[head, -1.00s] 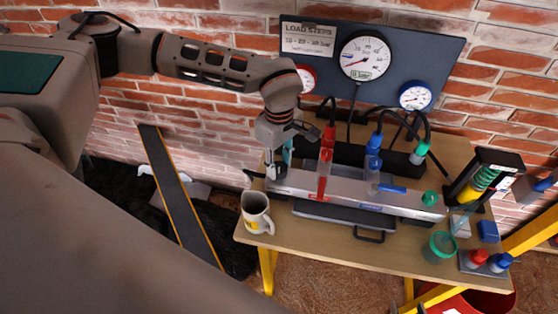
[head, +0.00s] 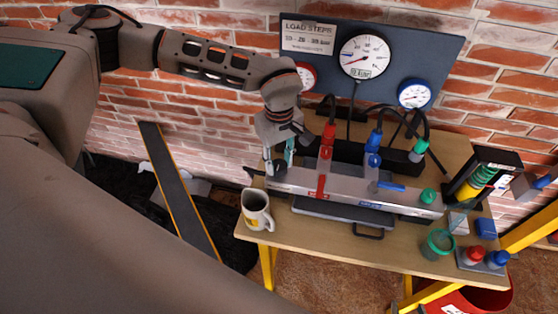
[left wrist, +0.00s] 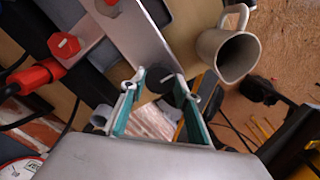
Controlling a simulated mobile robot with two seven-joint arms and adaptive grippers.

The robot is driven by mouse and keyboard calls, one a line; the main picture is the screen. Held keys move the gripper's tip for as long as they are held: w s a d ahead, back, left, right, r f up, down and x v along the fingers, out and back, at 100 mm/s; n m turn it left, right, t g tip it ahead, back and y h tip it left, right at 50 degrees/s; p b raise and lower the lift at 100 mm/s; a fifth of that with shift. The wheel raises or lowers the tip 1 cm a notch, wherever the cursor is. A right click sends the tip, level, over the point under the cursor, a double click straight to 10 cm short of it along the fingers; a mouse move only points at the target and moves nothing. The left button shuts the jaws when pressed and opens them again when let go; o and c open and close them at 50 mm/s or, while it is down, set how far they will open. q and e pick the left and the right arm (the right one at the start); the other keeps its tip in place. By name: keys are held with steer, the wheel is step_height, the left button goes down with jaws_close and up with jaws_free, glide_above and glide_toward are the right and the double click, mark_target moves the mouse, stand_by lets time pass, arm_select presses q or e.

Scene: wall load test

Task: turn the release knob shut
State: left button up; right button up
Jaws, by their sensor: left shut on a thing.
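The black release knob (left wrist: 157,79) sits at the left end of a long silver bar (head: 300,182) on the bench. My left gripper (head: 279,160) comes down over that end. In the left wrist view its teal-padded fingers (left wrist: 157,88) stand on both sides of the knob and are shut on it. In the head view the fingers and wrist partly hide the knob. I cannot read the knob's turn angle. My right gripper is not seen.
A mug (head: 257,210) stands close to the gripper at the bench's left front. Red (head: 325,150) and blue (head: 373,150) hose fittings stand along the bar. A gauge panel (head: 430,50) is behind. A green cup (head: 438,243) and small caps are at the right.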

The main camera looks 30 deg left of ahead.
mark_target(279, 165)
arm_select(q)
steer(key=o, duration=1.1)
steer(key=shift+r, duration=0.2)
step_height(279, 165, up, 12)
steer(key=shift+f, duration=0.2)
steer(key=shift+s, duration=0.1)
